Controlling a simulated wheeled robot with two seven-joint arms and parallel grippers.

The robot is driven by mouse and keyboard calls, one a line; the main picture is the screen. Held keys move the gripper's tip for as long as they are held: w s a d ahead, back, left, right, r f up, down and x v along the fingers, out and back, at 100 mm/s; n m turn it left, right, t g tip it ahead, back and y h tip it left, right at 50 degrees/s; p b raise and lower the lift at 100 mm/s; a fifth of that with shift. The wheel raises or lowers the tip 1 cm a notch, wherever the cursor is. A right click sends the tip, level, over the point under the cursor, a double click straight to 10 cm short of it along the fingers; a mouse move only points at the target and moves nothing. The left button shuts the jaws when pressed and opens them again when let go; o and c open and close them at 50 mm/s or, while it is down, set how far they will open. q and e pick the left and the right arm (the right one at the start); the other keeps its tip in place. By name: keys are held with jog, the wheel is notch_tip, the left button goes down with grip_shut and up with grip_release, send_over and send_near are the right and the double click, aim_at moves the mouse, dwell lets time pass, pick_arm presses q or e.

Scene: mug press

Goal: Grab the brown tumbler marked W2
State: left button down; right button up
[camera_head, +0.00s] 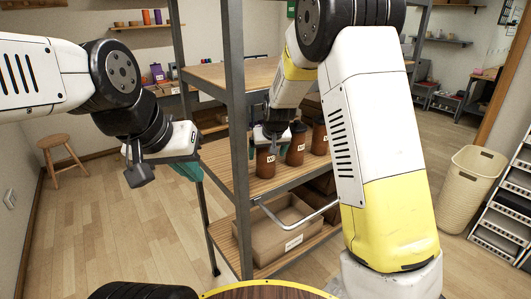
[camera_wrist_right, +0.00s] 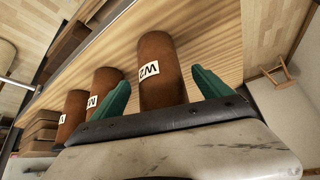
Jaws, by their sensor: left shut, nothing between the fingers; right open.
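Brown tumblers stand in a row on the middle wooden shelf. The nearest tumbler (camera_head: 265,165) has a white label that seems to read W2. In the right wrist view this tumbler (camera_wrist_right: 162,92) stands between the two green fingers of my open right gripper (camera_wrist_right: 160,78), with a visible gap to the right finger. In the head view my right gripper (camera_head: 271,137) is partly hidden behind the shelf post and covers the tumbler's top. Two more labelled brown tumblers (camera_head: 296,150) (camera_head: 320,138) stand behind it. My left gripper (camera_head: 188,170) is shut and empty, left of the shelf.
A grey metal post (camera_head: 236,130) stands in front of the shelf. A cardboard bin (camera_head: 280,235) sits on the lower shelf, and a wooden board (camera_head: 215,75) forms the upper one. A stool (camera_head: 63,150) and a wicker basket (camera_head: 470,185) stand apart.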

jog(key=shift+x, duration=0.85)
jog(key=shift+c, duration=0.5)
jog(key=c, duration=1.4)
jog(key=shift+c, duration=1.1)
jog(key=shift+r, duration=0.1)
